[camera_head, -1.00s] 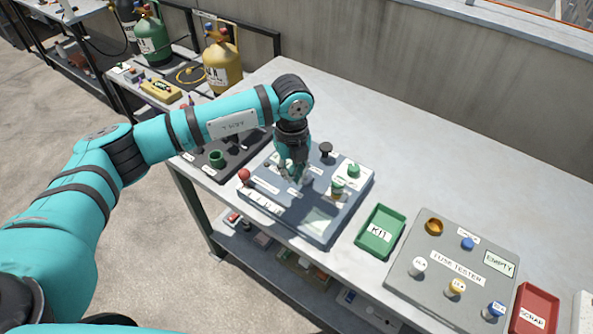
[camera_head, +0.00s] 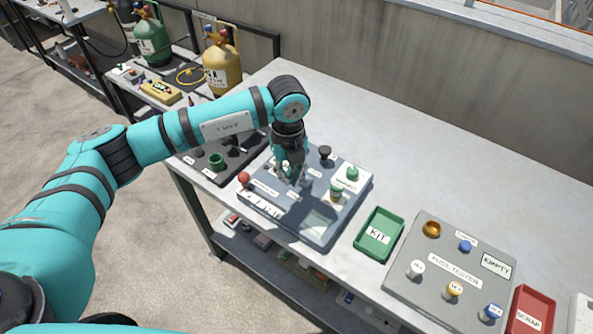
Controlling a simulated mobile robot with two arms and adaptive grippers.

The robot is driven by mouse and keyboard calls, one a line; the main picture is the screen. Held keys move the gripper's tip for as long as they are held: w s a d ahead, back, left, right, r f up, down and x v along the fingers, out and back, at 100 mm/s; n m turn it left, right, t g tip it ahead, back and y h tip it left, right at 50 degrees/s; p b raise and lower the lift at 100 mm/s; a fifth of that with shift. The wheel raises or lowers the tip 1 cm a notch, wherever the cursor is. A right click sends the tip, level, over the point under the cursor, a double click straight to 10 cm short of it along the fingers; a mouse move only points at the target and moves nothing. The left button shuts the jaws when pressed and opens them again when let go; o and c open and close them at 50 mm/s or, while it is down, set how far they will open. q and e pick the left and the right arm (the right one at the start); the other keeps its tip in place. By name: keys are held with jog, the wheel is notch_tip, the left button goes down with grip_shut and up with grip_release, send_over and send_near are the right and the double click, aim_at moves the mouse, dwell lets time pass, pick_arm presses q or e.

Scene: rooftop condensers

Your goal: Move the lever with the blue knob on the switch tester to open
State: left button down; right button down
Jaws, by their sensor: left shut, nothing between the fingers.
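A grey-blue panel (camera_head: 328,239), which looks like the switch tester, lies on the table; its small labels are unreadable. It has a red ball knob (camera_head: 244,178) at its left corner, a black knob (camera_head: 325,152) at the back and green knobs (camera_head: 352,173) on the right. I cannot make out a blue-knobbed lever on it; my gripper hides part of its middle. My left gripper (camera_head: 291,180) points down, shut and empty, over the middle of this panel; I cannot tell whether it touches anything. My right gripper is out of view.
A green KIT tray (camera_head: 378,252) stands right of the panel, then a fuse tester (camera_head: 420,290) with several posts and a red SCRAP tray (camera_head: 531,310). A dark board (camera_head: 240,162) lies left. The table behind the panel is clear up to the wall.

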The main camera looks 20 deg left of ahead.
pick_arm(q)
notch_tip(320, 180, up, 5)
jog(key=p, duration=0.2)
jog(key=shift+r+p, duration=0.15)
jog(key=shift+p, duration=0.15)
dwell(0.4)
